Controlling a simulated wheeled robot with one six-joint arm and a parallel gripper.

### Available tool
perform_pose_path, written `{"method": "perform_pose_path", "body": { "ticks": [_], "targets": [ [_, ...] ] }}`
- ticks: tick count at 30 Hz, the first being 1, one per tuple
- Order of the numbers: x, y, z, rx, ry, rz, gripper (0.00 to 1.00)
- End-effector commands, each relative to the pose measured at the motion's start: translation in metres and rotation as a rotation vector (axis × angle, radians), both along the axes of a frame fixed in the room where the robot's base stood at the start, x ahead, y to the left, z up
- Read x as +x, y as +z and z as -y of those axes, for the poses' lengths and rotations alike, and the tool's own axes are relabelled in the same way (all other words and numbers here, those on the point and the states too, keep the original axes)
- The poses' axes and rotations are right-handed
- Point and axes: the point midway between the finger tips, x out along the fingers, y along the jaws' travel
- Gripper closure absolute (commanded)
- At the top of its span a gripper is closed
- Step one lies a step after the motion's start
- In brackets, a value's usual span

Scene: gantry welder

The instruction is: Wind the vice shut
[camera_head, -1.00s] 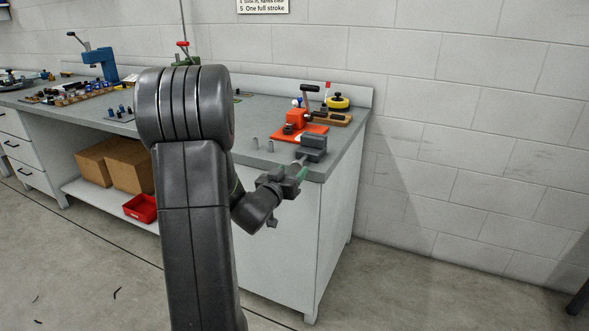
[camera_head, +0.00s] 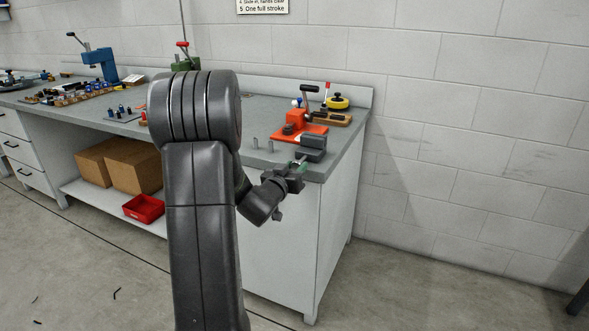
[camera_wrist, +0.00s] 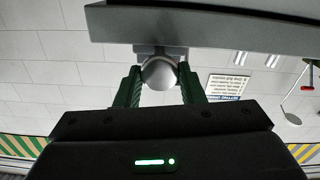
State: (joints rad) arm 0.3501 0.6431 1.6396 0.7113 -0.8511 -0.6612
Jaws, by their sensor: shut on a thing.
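The grey vice (camera_head: 313,146) sits at the front right corner of the bench, next to the orange fixture. My gripper (camera_head: 299,166) is just below and in front of the vice, at the bench's front edge. In the wrist view its two green fingers (camera_wrist: 160,88) are on either side of a round, grey metal piece (camera_wrist: 159,72) on the vice's front and are shut on it. A grey bar or block (camera_wrist: 159,49) shows behind that round piece. The vice's jaw gap is too small to judge.
A yellow round tool (camera_head: 338,102) lies further back.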

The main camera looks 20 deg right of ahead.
Motion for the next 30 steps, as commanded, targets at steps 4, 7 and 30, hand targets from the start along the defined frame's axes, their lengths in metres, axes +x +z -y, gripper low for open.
{"method": "perform_pose_path", "body": {
  "ticks": [4,7,30],
  "targets": [
    [0.0,-0.0018,0.0,0.021,0.0,0.025,0.87],
    [-0.0001,-0.003,0.0002,0.05,0.0,0.059,0.87],
    [-0.0018,-0.0055,0.0017,0.494,-0.001,0.578,0.87]
  ]
}}
